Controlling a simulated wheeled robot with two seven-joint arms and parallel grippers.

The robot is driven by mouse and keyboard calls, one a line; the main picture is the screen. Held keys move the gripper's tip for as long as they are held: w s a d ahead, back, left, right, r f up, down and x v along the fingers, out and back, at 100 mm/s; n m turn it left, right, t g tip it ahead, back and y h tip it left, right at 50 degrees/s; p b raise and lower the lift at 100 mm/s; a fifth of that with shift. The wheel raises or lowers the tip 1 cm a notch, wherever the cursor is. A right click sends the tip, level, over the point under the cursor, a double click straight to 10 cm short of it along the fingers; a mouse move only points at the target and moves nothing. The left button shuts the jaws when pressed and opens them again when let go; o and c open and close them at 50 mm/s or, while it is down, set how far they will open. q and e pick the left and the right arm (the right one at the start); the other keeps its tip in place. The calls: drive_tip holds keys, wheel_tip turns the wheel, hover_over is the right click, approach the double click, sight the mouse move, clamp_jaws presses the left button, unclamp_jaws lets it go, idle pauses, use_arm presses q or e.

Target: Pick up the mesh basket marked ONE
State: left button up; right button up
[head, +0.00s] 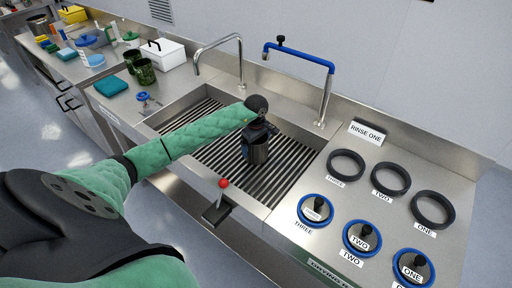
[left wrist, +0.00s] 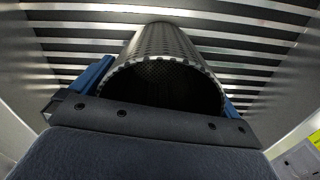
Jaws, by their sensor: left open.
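A dark metal mesh basket (head: 259,154) stands on the slatted floor of the sink. In the left wrist view the basket (left wrist: 175,52) has a perforated wall and an open, dark mouth facing the camera. No ONE mark on it can be made out. My left gripper (head: 257,140) reaches down over the basket. Its two blue fingers (left wrist: 162,92) are open, one on each side of the basket. Whether they touch the wall cannot be told. My right gripper is not in view.
The sink (head: 190,103) has raised steel walls, a bare tap (head: 220,40) and a blue tap (head: 300,55) behind. A red-knobbed lever (head: 223,184) sits at its front edge. On the right counter are black rings (head: 433,209) and blue-rimmed lids (head: 413,267) labelled ONE, TWO, THREE.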

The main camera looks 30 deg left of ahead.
use_arm(q)
drive_tip(key=shift+f, duration=0.1)
drive_tip(key=c, duration=1)
drive_tip(key=shift+c, duration=0.6)
